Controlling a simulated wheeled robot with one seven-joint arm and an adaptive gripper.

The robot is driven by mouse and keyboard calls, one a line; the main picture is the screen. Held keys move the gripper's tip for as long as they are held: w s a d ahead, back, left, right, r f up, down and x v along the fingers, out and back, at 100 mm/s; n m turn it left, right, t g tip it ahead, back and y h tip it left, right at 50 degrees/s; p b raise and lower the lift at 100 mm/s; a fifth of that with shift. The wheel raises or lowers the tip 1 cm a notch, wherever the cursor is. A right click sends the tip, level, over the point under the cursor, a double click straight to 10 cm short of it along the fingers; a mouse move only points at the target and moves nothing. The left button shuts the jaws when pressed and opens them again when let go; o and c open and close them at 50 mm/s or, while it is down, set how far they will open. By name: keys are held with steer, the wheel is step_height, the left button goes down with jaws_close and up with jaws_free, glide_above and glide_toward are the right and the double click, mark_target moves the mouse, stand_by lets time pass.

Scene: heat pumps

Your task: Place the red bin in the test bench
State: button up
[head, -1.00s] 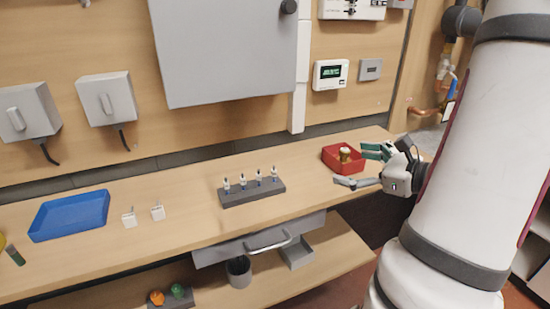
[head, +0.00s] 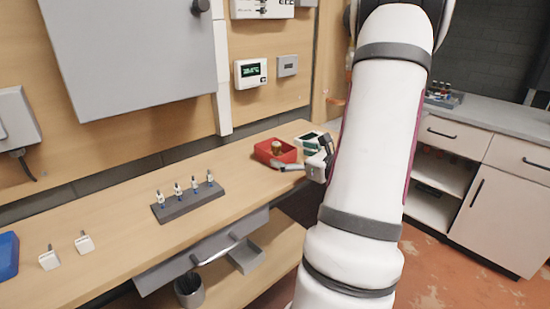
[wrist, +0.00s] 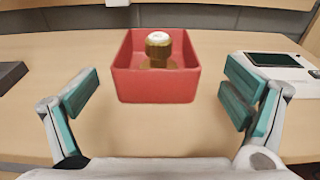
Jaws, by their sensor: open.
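The red bin (head: 268,154) sits on the wooden bench near its right end, with a brass fitting with a pale top (head: 277,147) inside it. In the wrist view the bin (wrist: 155,86) is straight ahead, and the fitting (wrist: 158,52) stands in it. My gripper (head: 302,156) is open beside the bin, at its right in the head view. In the wrist view my gripper's teal-padded fingers (wrist: 168,98) are spread wide, one to each side of the bin's near end, not touching it. I cannot tell which part is the test bench.
A white device with a dark screen (wrist: 275,60) lies right of the bin. A grey rack with several small bottles (head: 188,196) stands to the left. A grey counter with drawers (head: 490,125) stands at the far right. Red floor lies between.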

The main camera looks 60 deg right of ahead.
mark_target(279, 151)
steer(key=x, duration=0.5)
steer(key=shift+w+a+r, duration=0.1)
steer(key=shift+a, duration=0.1)
steer(key=shift+c, duration=0.3)
steer(key=c, duration=1.6)
steer(key=shift+r, duration=0.1)
